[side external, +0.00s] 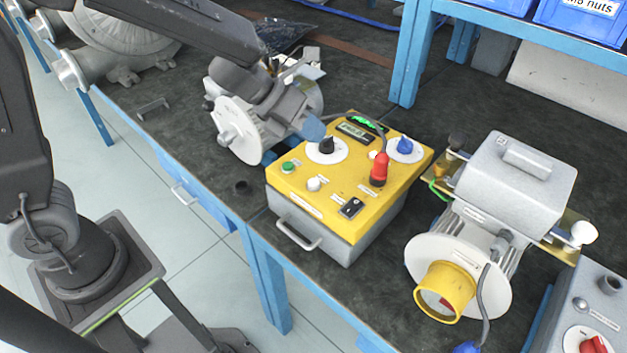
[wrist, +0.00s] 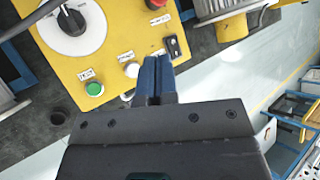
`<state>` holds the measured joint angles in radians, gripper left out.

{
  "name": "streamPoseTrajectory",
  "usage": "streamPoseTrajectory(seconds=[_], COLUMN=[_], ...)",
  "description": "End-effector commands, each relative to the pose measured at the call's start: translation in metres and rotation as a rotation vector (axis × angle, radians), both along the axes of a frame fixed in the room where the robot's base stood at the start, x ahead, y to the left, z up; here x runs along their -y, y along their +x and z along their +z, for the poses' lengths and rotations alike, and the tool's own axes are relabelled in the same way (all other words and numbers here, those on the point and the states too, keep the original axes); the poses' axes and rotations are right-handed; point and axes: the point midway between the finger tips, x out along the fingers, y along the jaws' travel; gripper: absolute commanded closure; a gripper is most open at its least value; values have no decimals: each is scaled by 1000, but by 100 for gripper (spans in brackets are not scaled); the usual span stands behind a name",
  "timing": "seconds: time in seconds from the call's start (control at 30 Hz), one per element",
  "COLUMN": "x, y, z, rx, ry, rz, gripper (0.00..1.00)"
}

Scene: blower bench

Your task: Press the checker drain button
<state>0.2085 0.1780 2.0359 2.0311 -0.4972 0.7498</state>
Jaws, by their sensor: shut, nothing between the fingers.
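The checker is a grey box with a yellow top panel (side external: 334,205). A green button (side external: 289,167) and a white button (side external: 314,184) sit near its front-left side. They also show in the wrist view as the green button (wrist: 94,89) and the white button (wrist: 131,69). Labels beside them are too small to read, so I cannot tell which is drain. My gripper (side external: 318,126) is shut and empty, above the back-left of the panel. In the wrist view its blue fingers (wrist: 157,62) appear just right of the white button, hiding part of the panel.
The panel also carries a black dial (side external: 326,146), a blue knob (side external: 404,145), a red plug (side external: 379,169) with a cable, and a black rocker switch (side external: 351,208). A grey blower (side external: 520,180) with a yellow-rimmed port stands right. A front handle (side external: 298,234) sticks out.

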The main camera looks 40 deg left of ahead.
Motion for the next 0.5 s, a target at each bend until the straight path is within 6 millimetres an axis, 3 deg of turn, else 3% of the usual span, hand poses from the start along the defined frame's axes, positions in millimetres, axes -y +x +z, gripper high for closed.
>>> streamPoseTrajectory(seconds=[0.5], x=[-1], y=[0], z=[-63], rx=[-5], ry=[0], rz=[5], gripper=[100])
